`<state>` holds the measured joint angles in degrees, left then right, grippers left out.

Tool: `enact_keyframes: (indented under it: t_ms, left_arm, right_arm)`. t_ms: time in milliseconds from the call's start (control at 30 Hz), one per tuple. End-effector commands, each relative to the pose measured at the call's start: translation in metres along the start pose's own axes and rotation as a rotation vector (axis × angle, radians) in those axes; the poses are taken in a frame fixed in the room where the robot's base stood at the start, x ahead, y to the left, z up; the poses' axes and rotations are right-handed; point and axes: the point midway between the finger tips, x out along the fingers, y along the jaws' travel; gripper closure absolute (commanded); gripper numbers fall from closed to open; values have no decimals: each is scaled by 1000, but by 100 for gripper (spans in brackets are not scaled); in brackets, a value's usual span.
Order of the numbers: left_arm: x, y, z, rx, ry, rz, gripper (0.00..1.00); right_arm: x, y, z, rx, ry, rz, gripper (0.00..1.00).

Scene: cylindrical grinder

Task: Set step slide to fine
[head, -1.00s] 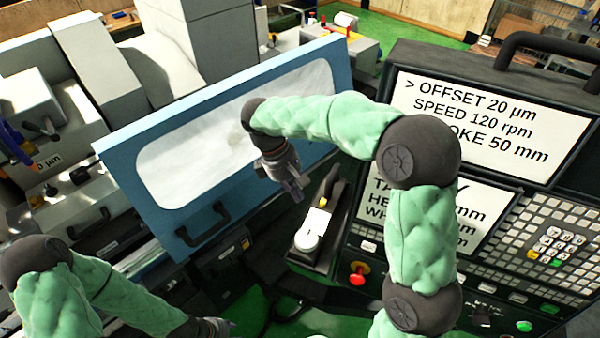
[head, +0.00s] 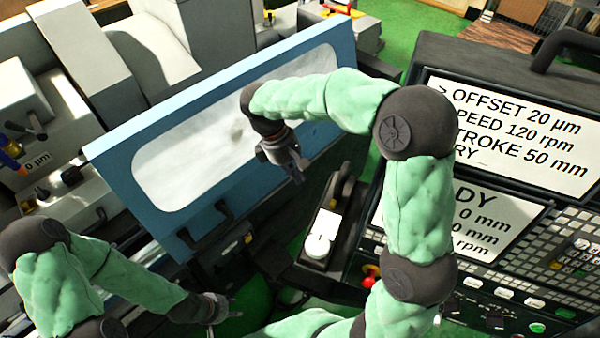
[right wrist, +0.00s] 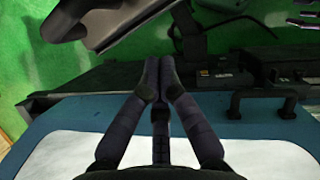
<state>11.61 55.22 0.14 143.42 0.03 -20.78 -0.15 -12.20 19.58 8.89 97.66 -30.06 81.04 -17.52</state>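I cannot make out a part marked as the step slide or a fine setting. A small dark pendant unit (head: 340,205) with a white plate and round white knob (head: 318,246) stands between the blue door and the control panel. My right gripper (head: 297,172) is in front of the door's window, up and left of that unit. In the right wrist view its fingers (right wrist: 158,72) come together at the tips with nothing seen between them. My left gripper (head: 230,303) is low in the head view, below the door; its fingers are too small to judge.
The blue door (head: 110,165) with its window and dark handle spans the middle. The control panel (head: 450,60) with two screens and many keys fills the right, partly behind my right arm. A red button (head: 371,272) sits at its lower left. Green floor shows around.

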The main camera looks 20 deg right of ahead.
Motion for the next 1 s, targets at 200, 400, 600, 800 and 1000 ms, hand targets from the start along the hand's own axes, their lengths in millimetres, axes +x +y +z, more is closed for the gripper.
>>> enact_keyframes:
  t_ms: [200, 400, 600, 800, 1000]
  left_arm:
    - [-6, 2, 0, 0, 0, 0, 60]
    - [-11, 4, 0, 0, 0, 0, 60]
    - [-18, 6, 1, 0, 0, 0, 60]
    - [-20, 7, 1, 0, 0, 0, 60]
    - [-19, 7, 1, 0, 0, 0, 60]
  right_arm:
    - [41, 0, 1, -1, -3, -2, 100]
    - [74, 0, 5, 1, 0, -1, 100]
    - [82, 0, 29, 1, 0, 0, 100]
    - [86, 0, 37, 0, 2, 1, 100]
    - [86, 0, 37, 0, 2, 1, 100]
